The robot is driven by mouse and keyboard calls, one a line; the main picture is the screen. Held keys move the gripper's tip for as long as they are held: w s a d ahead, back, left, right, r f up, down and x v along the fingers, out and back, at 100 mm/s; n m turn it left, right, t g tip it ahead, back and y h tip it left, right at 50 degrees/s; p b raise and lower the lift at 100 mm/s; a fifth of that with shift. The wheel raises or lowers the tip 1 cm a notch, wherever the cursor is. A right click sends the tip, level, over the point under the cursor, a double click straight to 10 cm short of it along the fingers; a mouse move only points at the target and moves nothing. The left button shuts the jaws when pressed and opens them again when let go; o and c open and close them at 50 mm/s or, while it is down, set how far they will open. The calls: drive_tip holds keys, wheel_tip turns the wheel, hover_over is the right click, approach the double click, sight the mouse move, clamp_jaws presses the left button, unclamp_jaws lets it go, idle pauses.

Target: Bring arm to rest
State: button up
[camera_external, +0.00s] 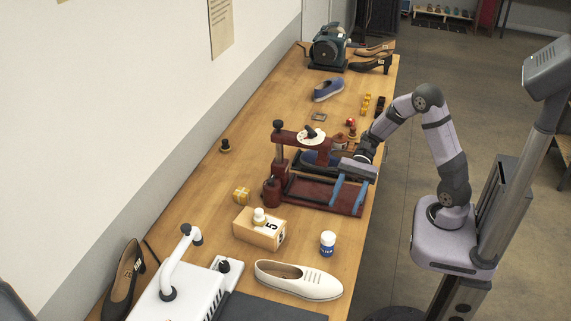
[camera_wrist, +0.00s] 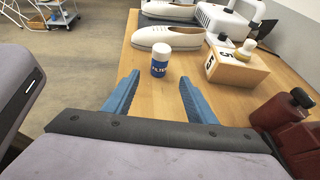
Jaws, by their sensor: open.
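My gripper (camera_external: 350,192) hangs over the right edge of the wooden table (camera_external: 213,191), in front of the dark red press (camera_external: 272,192). Its two blue fingers are spread apart with nothing between them. In the wrist view my gripper (camera_wrist: 157,97) is open and points along the table toward a white and blue bottle (camera_wrist: 161,60), which stands apart beyond the fingertips. The same bottle stands upright in the external view (camera_external: 327,244). My arm is bent in an arch from its base at the right of the table.
A wooden box (camera_external: 262,228) marked 5 and a cream shoe (camera_external: 299,281) lie near the bottle. A white machine (camera_external: 180,300) stands at the near end.

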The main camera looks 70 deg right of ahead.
drive_tip(key=shift+s+a, duration=0.15)
drive_tip(key=shift+s, duration=0.1)
drive_tip(key=s+a+f+n+g+h+p, duration=0.1)
drive_tip(key=s+f+n+g+h+p, duration=0.2)
drive_tip(key=s+n+h, duration=0.45)
drive_tip(key=s+d+n+h+p, duration=0.1)
drive_tip(key=d+n+h, duration=0.4)
drive_tip(key=n, duration=0.7)
drive_tip(key=shift+s+d+r+t+h, duration=0.25)
drive_tip(key=shift+s+t+h, duration=0.2)
drive_tip(key=shift+s, duration=0.45)
